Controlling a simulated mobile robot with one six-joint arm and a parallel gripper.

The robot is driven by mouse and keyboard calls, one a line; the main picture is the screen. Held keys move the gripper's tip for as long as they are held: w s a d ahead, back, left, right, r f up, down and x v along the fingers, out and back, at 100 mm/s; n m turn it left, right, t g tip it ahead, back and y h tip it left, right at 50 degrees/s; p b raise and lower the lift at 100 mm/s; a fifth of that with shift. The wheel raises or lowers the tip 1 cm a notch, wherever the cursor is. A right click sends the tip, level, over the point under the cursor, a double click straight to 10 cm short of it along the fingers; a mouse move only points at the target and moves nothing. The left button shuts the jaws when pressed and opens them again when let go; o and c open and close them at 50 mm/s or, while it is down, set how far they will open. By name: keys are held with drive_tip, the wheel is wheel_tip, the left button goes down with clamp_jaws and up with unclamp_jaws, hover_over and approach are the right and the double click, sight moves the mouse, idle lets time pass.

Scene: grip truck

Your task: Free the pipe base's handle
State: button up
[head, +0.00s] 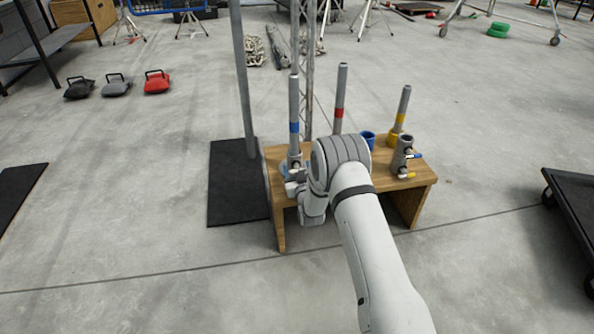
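Several upright grey pipes stand on a wooden bench (345,154). The left one (294,110) has a blue band, the middle one (341,95) a red band, the right one (402,108) a yellow band. A grey sleeve (403,153) at the bench's right has small blue and yellow handles. A black floor plate (236,185) lies left of the bench, with a tall grey pole (244,85) at its back right. My gripper (291,184) is low at the bench's left front, close to the blue-banded pipe's foot. Its fingers are too small and partly hidden; contact is unclear.
My arm hides part of the bench's middle. A blue cup (368,138) stands behind it. A dark cart (575,205) is at the right edge. Black, grey and red bags (157,82) lie far left. The floor in front is clear.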

drive_tip(key=c, duration=0.7)
drive_tip(key=shift+o, duration=0.2)
drive_tip(key=shift+a+n, duration=0.1)
drive_tip(key=shift+n, duration=1.5)
drive_tip(key=o, duration=1)
drive_tip(key=p+v, duration=0.3)
drive_tip(key=v, duration=0.3)
drive_tip(key=shift+s+r, duration=0.1)
drive_tip(key=shift+s, duration=0.25)
drive_tip(key=shift+s+d, duration=0.25)
drive_tip(key=shift+s, duration=0.35)
